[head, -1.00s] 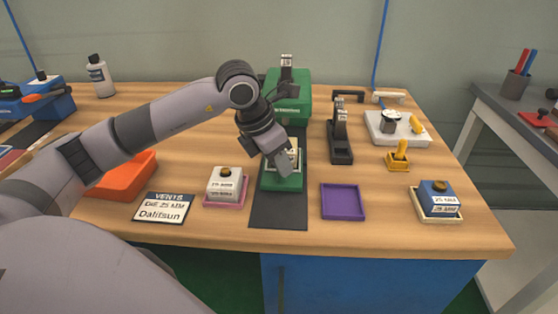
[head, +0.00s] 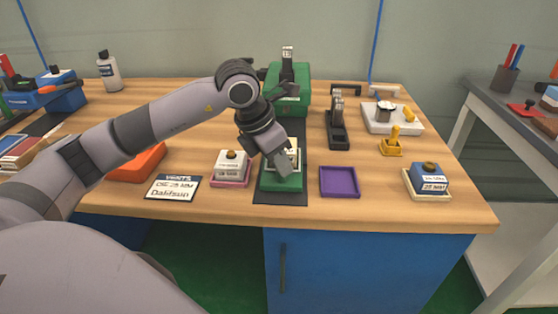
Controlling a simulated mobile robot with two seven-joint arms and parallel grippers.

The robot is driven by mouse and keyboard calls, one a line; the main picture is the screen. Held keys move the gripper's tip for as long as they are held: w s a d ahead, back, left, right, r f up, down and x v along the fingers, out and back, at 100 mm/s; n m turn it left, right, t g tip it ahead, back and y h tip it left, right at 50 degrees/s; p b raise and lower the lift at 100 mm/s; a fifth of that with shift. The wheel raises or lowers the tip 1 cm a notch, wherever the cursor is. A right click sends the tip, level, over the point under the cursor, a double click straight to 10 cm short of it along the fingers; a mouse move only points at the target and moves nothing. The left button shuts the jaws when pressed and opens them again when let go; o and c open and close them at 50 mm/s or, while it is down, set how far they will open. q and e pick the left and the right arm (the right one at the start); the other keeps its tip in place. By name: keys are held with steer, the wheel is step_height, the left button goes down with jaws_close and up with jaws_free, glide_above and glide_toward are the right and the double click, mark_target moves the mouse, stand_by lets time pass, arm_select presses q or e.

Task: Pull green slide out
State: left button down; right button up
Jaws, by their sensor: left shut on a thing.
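The green slide (head: 282,183) lies on a dark mat on the bench, in front of the green press body (head: 300,103). It carries a white block (head: 293,158), partly hidden by my gripper. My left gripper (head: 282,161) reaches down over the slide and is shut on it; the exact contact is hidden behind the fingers. The slide's near end is close to the mat's front edge. My right gripper is not in view.
An empty purple tray (head: 340,182) is close on the right. A black toggle clamp (head: 338,125) stands behind it. The blue cabinet (head: 360,265) is below.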

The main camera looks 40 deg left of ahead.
arm_select(q)
steer(key=shift+s+d, duration=0.15)
steer(key=c, duration=1.2)
jaws_free()
steer(key=shift+c, duration=0.2)
steer(key=shift+r, duration=0.15)
steer(key=shift+s+r, duration=0.1)
steer(key=shift+r, duration=0.2)
steer(key=v, duration=0.6)
steer(key=shift+s+r, duration=0.1)
steer(key=shift+r, duration=0.05)
